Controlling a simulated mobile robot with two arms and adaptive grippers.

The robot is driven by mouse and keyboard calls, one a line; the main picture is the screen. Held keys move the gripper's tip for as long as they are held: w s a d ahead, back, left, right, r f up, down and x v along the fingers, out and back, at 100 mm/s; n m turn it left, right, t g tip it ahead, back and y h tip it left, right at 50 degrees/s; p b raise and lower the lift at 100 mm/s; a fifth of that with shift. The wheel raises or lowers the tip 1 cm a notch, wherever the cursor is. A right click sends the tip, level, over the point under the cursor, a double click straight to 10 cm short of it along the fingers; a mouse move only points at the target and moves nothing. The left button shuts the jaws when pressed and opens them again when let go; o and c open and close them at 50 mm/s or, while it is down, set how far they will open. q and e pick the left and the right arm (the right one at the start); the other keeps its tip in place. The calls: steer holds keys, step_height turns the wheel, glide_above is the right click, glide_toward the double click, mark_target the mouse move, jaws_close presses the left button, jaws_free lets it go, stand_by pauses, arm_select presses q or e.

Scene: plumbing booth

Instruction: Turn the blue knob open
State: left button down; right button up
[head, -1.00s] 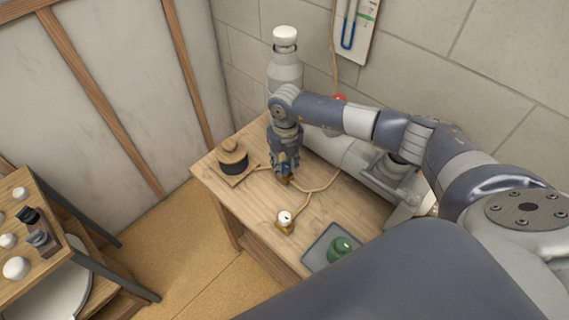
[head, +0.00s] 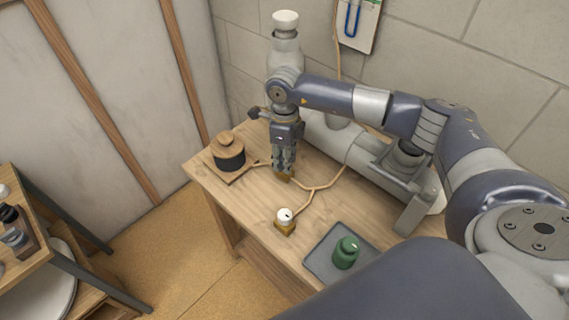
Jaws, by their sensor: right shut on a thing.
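My right gripper (head: 284,163) points straight down over the wooden bench (head: 250,205). It is shut at a small brass-coloured fitting (head: 285,177) on the tan pipe line. The blue knob is hidden between the fingers, so its angle cannot be seen. A white round gauge (head: 285,215) on a brass base stands on the bench in front of the gripper. My left gripper is not in view.
A black pot with a wooden lid (head: 228,152) stands left of the gripper. A green bottle (head: 346,252) stands on a grey tray (head: 320,255) at the front right. A large grey cylinder (head: 345,145) lies behind. A shelf (head: 45,235) stands at the far left.

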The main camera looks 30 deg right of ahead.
steer(key=n+b, duration=0.3)
steer(key=n, duration=0.1)
steer(key=shift+f, duration=0.15)
steer(key=shift+n+b, duration=1.05)
steer(key=shift+n, duration=0.55)
steer(key=shift+r, duration=0.2)
steer(key=o, duration=1.1)
steer(key=shift+c, duration=0.2)
step_height(320, 180, up, 12)
steer(key=shift+w, duration=0.1)
